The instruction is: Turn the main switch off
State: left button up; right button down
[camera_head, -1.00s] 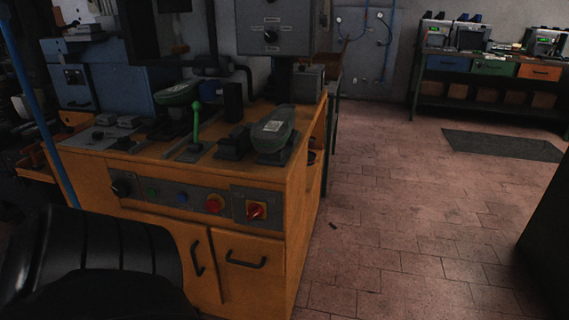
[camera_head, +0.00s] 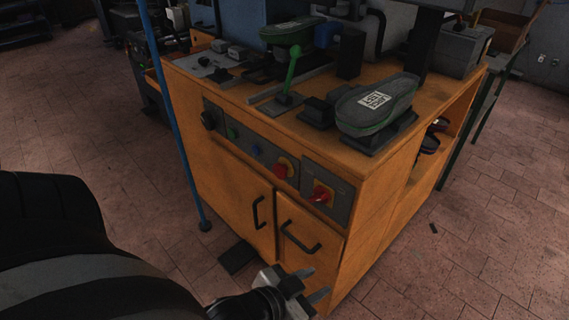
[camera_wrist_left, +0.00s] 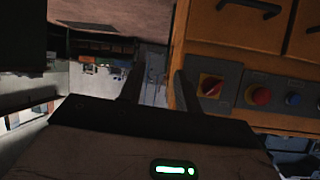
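The main switch (camera_head: 322,194) is a red rotary handle on a yellow plate, at the right end of the grey control panel on the orange cabinet. It also shows in the left wrist view (camera_wrist_left: 211,87), right of the fingers. My left gripper (camera_head: 312,284) is low in front of the cabinet doors, below the switch and apart from it. Its two fingers (camera_wrist_left: 158,86) are spread with nothing between them. My right gripper is not in view.
A red push button (camera_head: 284,167) on yellow sits left of the switch, with blue and green buttons and a black knob further left. Black door handles (camera_head: 300,238) stick out below. A blue pole (camera_head: 176,110) stands at the cabinet's left.

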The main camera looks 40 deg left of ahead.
pick_arm(q)
jog(key=w+a+m+t+y+b, duration=0.1)
jog(key=a+m+t+y+b, duration=0.15)
jog(key=a, duration=0.65)
jog(key=m+t+h, duration=0.2)
jog(key=m+t, duration=0.1)
jog(key=m, duration=0.2)
send_near(315, 200)
jog(key=shift+n+y, duration=0.25)
jog(key=w, duration=0.6)
jog(key=w+b, duration=0.1)
jog(key=w, duration=0.2)
jog(key=shift+w+d+f, duration=0.1)
jog(key=shift+w+d, duration=0.15)
jog(key=shift+d, duration=0.1)
grip_shut()
